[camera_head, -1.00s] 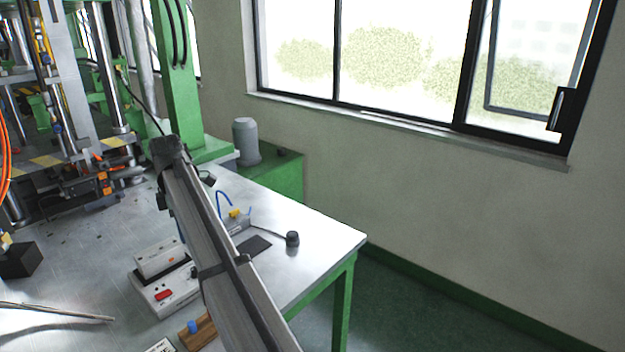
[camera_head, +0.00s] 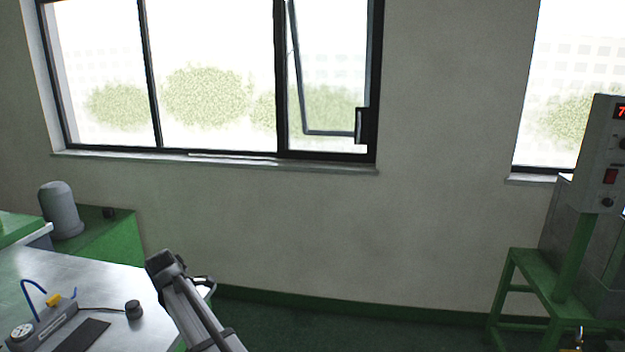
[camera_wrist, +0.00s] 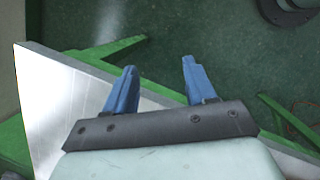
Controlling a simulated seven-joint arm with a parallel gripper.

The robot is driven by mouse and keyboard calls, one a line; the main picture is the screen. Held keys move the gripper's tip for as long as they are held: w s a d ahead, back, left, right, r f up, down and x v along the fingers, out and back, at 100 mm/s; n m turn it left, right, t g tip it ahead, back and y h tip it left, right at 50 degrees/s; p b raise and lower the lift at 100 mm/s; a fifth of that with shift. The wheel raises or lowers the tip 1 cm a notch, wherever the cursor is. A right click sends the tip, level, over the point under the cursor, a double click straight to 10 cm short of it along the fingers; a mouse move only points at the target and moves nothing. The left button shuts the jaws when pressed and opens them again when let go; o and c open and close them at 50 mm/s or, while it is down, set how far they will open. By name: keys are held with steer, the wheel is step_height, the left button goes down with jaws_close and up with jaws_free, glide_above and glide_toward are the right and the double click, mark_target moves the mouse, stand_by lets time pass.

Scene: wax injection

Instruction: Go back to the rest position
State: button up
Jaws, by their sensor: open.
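My gripper (camera_wrist: 155,85) shows in the wrist view with its two blue fingers apart and nothing between them. It is over the dark green floor, beside the edge of the metal-topped table (camera_wrist: 55,115). In the head view part of my arm shows at the bottom, in front of the table's right end; the fingers cannot be made out there.
The metal table (camera_head: 35,265) at lower left bears a small device with a blue tube (camera_head: 35,300) and a black knob (camera_head: 133,309). A grey motor (camera_head: 60,210) stands behind. A control box (camera_head: 600,155) on a green stand (camera_head: 510,300) is at right. Floor between is clear.

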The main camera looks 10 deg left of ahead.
steer(key=w+d+f+m+g+h, duration=0.1)
steer(key=w+d+f+m, duration=0.1)
steer(key=d+f, duration=0.65)
steer(key=w+d+f+m+g, duration=0.1)
steer(key=d+f+m, duration=0.2)
steer(key=d+f, duration=0.55)
steer(key=s+d+f+m+g, duration=0.1)
steer(key=s+d+f+m, duration=0.2)
steer(key=d+f, duration=0.55)
steer(key=s+d+f+m+g, duration=0.1)
steer(key=s+d+f+m, duration=0.15)
steer(key=d+f, duration=0.6)
steer(key=s+d+f+m+g, duration=0.1)
steer(key=s+d+f+m, duration=0.25)
steer(key=s+d, duration=0.4)
steer(key=s+d+f+m+g, duration=0.1)
steer(key=s+d+f+m, duration=0.3)
steer(key=d, duration=0.6)
steer(key=s+d+f+m+g+y, duration=0.1)
steer(key=s+d+f+m, duration=0.1)
steer(key=s, duration=0.8)
steer(key=s+d+f+m+g+y, duration=0.1)
steer(key=s+d+f+m+y, duration=0.1)
steer(key=s+d+m, duration=0.2)
steer(key=s+d, duration=0.3)
steer(key=s, duration=0.3)
steer(key=shift+m+g, duration=0.3)
steer(key=shift+m, duration=0.1)
